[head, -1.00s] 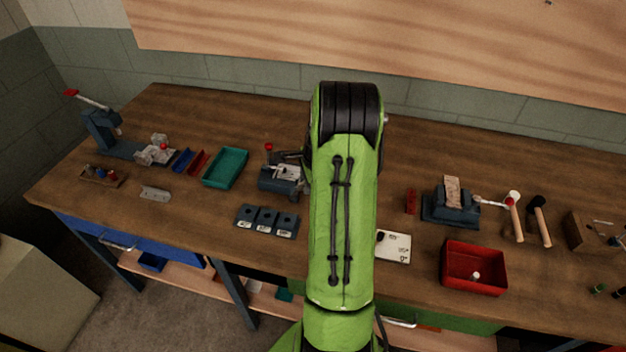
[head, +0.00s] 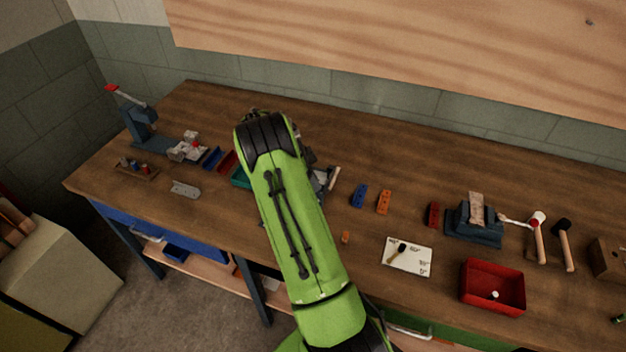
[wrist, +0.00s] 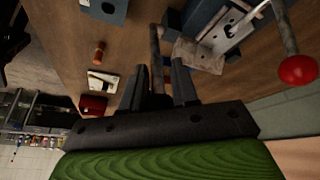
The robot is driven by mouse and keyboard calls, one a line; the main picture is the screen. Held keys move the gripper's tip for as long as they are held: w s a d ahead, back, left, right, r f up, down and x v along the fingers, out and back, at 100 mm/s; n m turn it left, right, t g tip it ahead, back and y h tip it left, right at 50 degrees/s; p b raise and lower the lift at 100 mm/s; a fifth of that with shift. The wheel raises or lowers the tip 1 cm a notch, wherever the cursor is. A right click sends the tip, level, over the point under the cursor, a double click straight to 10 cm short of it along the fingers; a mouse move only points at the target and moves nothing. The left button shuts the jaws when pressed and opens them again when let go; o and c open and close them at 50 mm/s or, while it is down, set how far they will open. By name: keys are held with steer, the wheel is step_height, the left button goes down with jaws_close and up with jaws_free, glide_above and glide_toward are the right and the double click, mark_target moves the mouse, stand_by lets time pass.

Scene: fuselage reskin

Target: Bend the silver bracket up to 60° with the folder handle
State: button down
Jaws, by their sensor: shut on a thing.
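The bending folder (wrist: 198,14) is a blue-grey bench tool with a pale metal plate (wrist: 228,32) on it. In the head view it (head: 321,182) is mostly hidden behind my arm. A grey rod, the folder handle (wrist: 155,45), runs up from between my fingertips. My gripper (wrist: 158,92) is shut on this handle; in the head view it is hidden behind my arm. I cannot tell whether the pale plate is the silver bracket or part of the folder, nor its bend angle. A flat silver piece with holes (head: 185,189) lies on the bench at left.
A red ball knob on a lever (wrist: 297,70) is close to the right of my gripper. The wooden wall board (head: 400,50) is behind.

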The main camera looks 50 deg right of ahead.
steer(key=shift+w+a+f, duration=0.25)
steer(key=shift+w+a, duration=0.1)
steer(key=c, duration=0.9)
jaws_free()
steer(key=shift+c, duration=0.2)
steer(key=shift+d+r, duration=0.1)
steer(key=shift+w+r, duration=0.1)
steer(key=shift+r, duration=0.15)
steer(key=p+v, duration=0.2)
steer(key=v, duration=1.3)
steer(key=shift+w, duration=0.1)
